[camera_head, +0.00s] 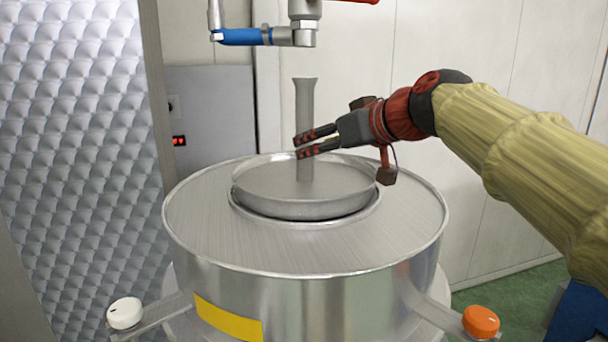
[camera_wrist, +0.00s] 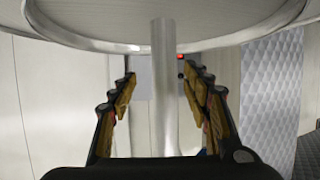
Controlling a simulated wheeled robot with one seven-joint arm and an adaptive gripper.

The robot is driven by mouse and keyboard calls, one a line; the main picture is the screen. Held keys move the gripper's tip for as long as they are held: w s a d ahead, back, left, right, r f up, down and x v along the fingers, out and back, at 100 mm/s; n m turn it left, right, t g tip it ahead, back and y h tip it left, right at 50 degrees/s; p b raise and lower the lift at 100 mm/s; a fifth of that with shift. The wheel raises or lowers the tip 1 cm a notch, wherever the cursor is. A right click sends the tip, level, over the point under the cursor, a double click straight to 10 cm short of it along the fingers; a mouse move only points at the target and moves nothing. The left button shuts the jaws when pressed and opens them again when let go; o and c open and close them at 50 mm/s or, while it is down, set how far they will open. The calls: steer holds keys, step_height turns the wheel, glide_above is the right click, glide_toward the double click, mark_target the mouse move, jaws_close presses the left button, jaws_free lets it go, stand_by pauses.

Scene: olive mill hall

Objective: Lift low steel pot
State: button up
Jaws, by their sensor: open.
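The low steel pot (camera_head: 300,206) is a shallow round pan sitting in the round opening on top of a steel drum. An upright steel bar (camera_head: 307,97) with a flared top rises from the pot, apparently its handle. My gripper (camera_head: 298,146) reaches in from the right, above the pot, with its fingers level with the bar's middle. In the wrist view my gripper (camera_wrist: 158,74) is open, and the bar (camera_wrist: 163,95) stands between the fingers with a gap on each side. The bar's foot is partly hard to make out.
The steel drum (camera_head: 200,215) has side arms with a white knob (camera_head: 125,313) and an orange knob (camera_head: 481,321). A tap with a blue handle (camera_head: 240,37) hangs just above the bar. A quilted metal panel (camera_head: 70,150) stands at the left.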

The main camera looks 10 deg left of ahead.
steer(key=x, duration=0.3)
steer(key=p+x, duration=0.1)
steer(key=shift+s+a+f, duration=0.2)
steer(key=shift+a+f, duration=0.15)
steer(key=shift+f, duration=0.1)
steer(key=shift+w+a+f, duration=0.2)
steer(key=shift+w, duration=0.1)
steer(key=c, duration=0.3)
jaws_close()
steer(key=shift+r, duration=0.15)
